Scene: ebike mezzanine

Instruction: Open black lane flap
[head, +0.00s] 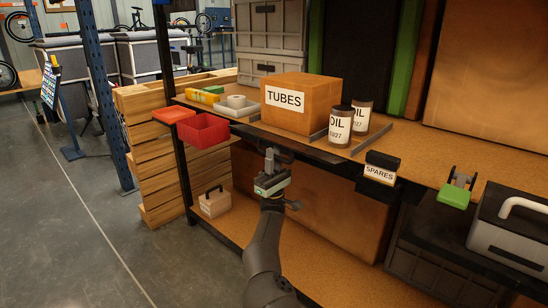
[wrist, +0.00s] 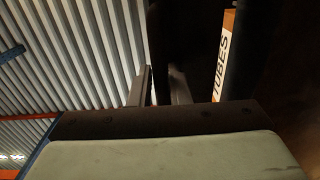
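A black flap (head: 318,153) runs along the front edge of the shelf, below the box marked TUBES (head: 292,110). My gripper (head: 271,157) is at the left part of this black front, close to it; I cannot tell from the head view whether it touches. In the wrist view my two grey fingers (wrist: 160,88) stand apart, with a dark upright strip (wrist: 170,45) between or behind them. It may be the flap's edge, and whether the fingers press on it is unclear. The TUBES box also shows in the wrist view (wrist: 225,55).
Two OIL jars (head: 341,124) stand right of the box. A SPARES label block (head: 381,168), a green clamp (head: 455,193) and a grey case (head: 510,232) are to the right. Open floor lies left.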

